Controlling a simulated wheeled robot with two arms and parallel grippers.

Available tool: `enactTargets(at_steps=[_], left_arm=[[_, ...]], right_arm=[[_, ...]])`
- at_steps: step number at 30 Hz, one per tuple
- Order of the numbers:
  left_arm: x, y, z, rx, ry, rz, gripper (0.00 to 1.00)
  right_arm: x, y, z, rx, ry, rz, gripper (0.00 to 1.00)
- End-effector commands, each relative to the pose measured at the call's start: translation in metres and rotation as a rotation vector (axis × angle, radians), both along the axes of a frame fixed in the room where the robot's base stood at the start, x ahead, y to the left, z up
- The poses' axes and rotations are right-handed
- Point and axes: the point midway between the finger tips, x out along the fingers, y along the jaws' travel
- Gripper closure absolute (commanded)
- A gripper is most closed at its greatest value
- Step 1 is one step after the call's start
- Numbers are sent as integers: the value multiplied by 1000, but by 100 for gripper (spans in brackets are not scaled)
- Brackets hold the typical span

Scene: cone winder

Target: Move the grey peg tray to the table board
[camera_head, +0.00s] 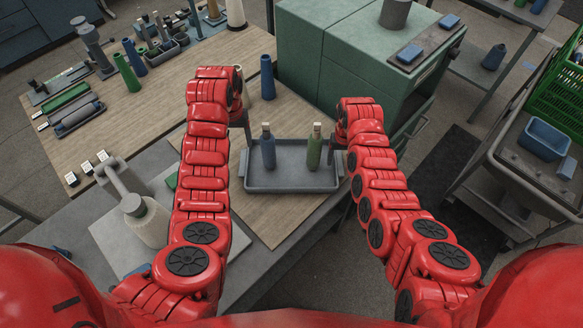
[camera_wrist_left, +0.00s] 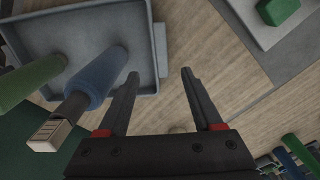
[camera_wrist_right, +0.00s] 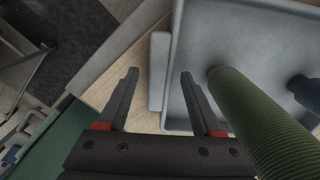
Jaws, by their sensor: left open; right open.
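The grey peg tray (camera_head: 291,181) sits on a wooden board (camera_head: 272,228) between my arms. A blue bobbin (camera_head: 268,153) and a green bobbin (camera_head: 314,152) stand upright in it. My left gripper (camera_wrist_left: 160,73) is open, with the tray's left handle tab (camera_wrist_left: 160,48) between and just beyond its fingertips. My right gripper (camera_wrist_right: 158,73) is open at the opposite handle tab (camera_wrist_right: 158,60), which lies between its fingers in view. Neither gripper holds anything. In the head view the fingertips are partly hidden by my wrists; whether they touch the tabs I cannot tell.
A green cabinet (camera_head: 345,60) stands right behind the tray. A wooden tabletop (camera_head: 110,140) with several bobbins and trays spreads to the left. A cart with a blue bin (camera_head: 545,140) is at the right.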

Motion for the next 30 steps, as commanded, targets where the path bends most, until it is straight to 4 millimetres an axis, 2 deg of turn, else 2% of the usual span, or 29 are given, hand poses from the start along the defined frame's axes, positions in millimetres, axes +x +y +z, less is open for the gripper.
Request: enactTargets(at_steps=[9,14,18,26,30], left_arm=[[-1,-1,16,1,5,0,33],[-1,0,17,0,4,0,33],[-1,-1,17,0,4,0,33],[-1,-1,17,0,4,0,33],[-1,-1,17,0,4,0,33]], right_arm=[[0,0,1,0,-1,0,33],[1,0,12,0,-3,0,33],[1,1,33,2,-5,0,33],[2,0,96,1,-9,0,33],[0,-1,97,9,8,-7,33]])
